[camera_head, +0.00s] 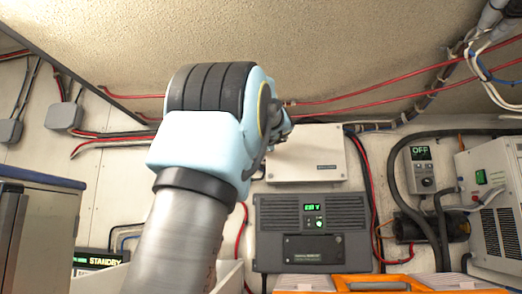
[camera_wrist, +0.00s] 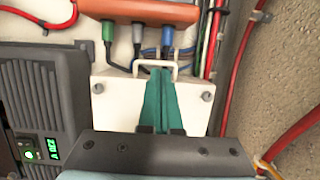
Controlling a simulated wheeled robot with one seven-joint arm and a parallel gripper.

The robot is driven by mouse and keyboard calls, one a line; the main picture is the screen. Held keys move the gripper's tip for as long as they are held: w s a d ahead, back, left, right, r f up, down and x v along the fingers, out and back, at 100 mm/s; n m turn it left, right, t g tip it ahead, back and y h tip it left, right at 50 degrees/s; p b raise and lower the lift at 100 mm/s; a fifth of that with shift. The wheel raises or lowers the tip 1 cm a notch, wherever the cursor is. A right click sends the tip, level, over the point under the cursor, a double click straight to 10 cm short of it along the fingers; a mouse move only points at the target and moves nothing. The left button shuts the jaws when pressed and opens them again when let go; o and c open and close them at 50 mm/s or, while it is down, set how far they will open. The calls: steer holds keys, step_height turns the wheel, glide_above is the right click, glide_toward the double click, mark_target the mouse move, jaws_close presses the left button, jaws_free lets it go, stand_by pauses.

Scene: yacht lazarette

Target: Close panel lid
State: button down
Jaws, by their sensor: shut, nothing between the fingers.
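The white panel lid (camera_head: 312,165) is on the back wall above a dark grey unit, partly hidden behind my arm in the head view. In the wrist view a white panel face (camera_wrist: 103,92) has round fasteners and a pale loop handle (camera_wrist: 157,66) at its upper edge. My gripper (camera_wrist: 162,72) has its teal fingers together, with the tips overlapping the handle; I cannot tell whether they touch it. In the head view my wrist hides the fingertips. How far the lid is open is unclear.
The dark grey unit (camera_head: 283,215) with a green display is below the lid. An orange-red box (camera_wrist: 140,10) with plugged cables is near the handle. Red cables (camera_head: 410,82) run along the wall's top. An orange case (camera_head: 305,283) is at the bottom, and a white vented unit (camera_head: 485,165) stands right.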

steer(key=s+b, duration=0.5)
steer(key=s, duration=0.3)
steer(key=shift+s+d+f, duration=0.2)
steer(key=shift+s+f, duration=0.1)
steer(key=shift+s, duration=0.05)
